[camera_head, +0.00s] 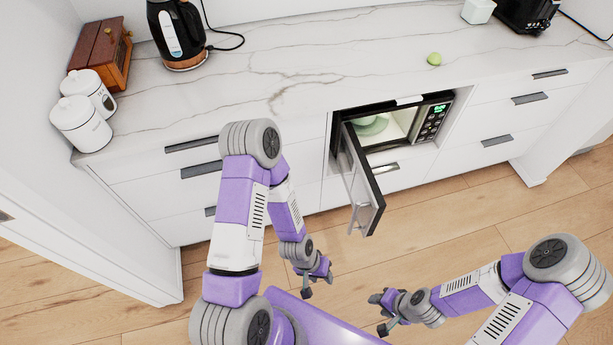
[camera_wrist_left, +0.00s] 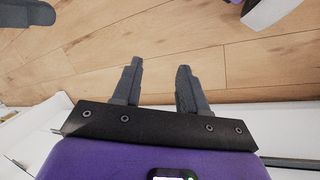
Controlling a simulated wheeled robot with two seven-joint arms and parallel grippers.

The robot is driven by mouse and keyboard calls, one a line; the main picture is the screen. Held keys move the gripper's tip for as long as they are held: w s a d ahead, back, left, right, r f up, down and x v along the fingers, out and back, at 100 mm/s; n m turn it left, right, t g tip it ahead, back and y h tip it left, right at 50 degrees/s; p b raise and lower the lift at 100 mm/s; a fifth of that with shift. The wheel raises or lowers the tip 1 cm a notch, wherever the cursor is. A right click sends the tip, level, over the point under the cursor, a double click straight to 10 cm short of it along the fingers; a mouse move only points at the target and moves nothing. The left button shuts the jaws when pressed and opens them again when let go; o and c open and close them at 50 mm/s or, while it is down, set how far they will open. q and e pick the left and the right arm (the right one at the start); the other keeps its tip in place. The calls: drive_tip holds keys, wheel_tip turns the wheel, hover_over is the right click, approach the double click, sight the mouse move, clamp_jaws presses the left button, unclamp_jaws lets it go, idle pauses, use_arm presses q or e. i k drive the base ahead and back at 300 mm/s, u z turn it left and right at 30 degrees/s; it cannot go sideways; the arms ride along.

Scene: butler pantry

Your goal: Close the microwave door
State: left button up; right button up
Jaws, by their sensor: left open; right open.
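The microwave (camera_head: 434,121) sits in a niche under the counter in the head view, with a lit green display on its right side. Its door (camera_head: 360,182) is hinged at the left and swung wide open, sticking out toward me. A pale green dish (camera_head: 372,126) shows inside the cavity. My left gripper (camera_head: 318,287) is open and empty, low over the floor, left of and nearer to me than the door, not touching it. Its two spread fingers also show in the left wrist view (camera_wrist_left: 160,65). My right gripper (camera_head: 377,314) is open and empty, nearer to me than the door's free edge.
White drawers with dark handles flank the niche. The marble counter (camera_head: 300,60) holds a black kettle (camera_head: 178,35), a wooden box (camera_head: 101,52), two white canisters (camera_head: 82,122), a green round item (camera_head: 434,59) and a black appliance (camera_head: 526,14). The wooden floor (camera_head: 450,215) right of the door is clear.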

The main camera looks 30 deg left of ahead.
sight(369, 204)
drive_tip(key=u, duration=0.4)
drive_tip(key=i, duration=0.5)
drive_tip(key=u, duration=0.05)
drive_tip(key=k, duration=0.6)
drive_tip(key=u, duration=0.3)
drive_tip(key=i, duration=0.55)
